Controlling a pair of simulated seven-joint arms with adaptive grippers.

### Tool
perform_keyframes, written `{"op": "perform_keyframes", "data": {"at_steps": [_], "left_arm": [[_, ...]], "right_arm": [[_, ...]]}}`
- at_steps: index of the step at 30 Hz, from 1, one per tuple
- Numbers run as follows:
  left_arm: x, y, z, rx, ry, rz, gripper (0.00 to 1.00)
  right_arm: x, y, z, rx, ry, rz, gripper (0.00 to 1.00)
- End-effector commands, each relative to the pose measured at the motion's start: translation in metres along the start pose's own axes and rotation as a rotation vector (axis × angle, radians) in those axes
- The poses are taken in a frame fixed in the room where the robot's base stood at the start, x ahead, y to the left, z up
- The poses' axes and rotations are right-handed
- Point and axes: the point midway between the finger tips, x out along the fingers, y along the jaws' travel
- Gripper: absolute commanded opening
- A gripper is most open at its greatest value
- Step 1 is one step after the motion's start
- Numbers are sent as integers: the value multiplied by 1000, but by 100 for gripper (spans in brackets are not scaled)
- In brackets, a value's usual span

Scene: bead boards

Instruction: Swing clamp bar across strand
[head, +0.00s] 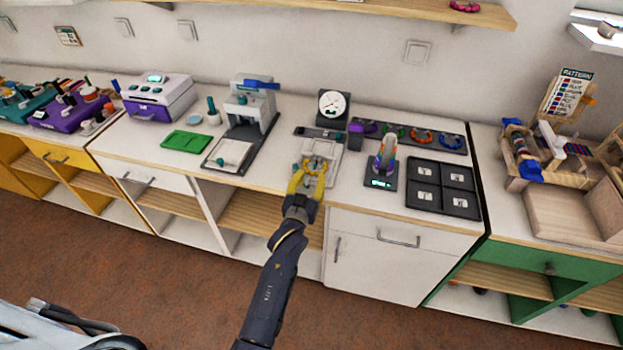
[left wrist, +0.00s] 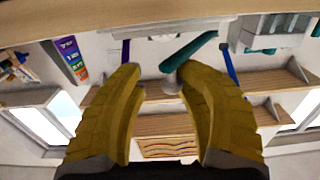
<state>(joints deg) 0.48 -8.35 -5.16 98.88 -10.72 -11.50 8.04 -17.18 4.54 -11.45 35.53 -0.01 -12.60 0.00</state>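My left gripper (head: 311,165) has yellow fingers and is over the pale fixture (head: 334,156) on the white counter, below the dial gauge (head: 332,103). In the left wrist view its two fingertips (left wrist: 160,72) are apart with a clear gap. A teal bar (left wrist: 188,52), which looks like the clamp bar, lies slantwise just beyond the fingertips. A grey round knob (left wrist: 172,86) shows below the bar, close to the right-hand fingertip; I cannot tell whether they touch. I cannot make out the strand. My right gripper is in neither view.
A press with a blue handle (head: 262,84) stands left of the fixture, with a green mat (head: 186,142) farther left. A small stand with a display (head: 381,183) and a black compartment tray (head: 425,199) are to the right. Coloured rings lie on a dark strip (head: 455,146) behind.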

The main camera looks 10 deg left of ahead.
Motion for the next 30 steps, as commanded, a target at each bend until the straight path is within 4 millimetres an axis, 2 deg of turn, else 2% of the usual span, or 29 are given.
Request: {"op": "perform_keyframes", "data": {"at_steps": [1, 8, 21, 30], "left_arm": [[-1, -3, 8, 4, -16, -4, 40], [-15, -3, 9, 3, -17, -4, 40], [-86, 1, 3, 0, -6, 1, 40], [-116, 0, 0, 0, -1, 0, 40]], "right_arm": [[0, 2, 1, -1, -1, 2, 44], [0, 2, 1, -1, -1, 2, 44], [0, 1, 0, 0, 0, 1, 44], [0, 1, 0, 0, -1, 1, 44]]}}
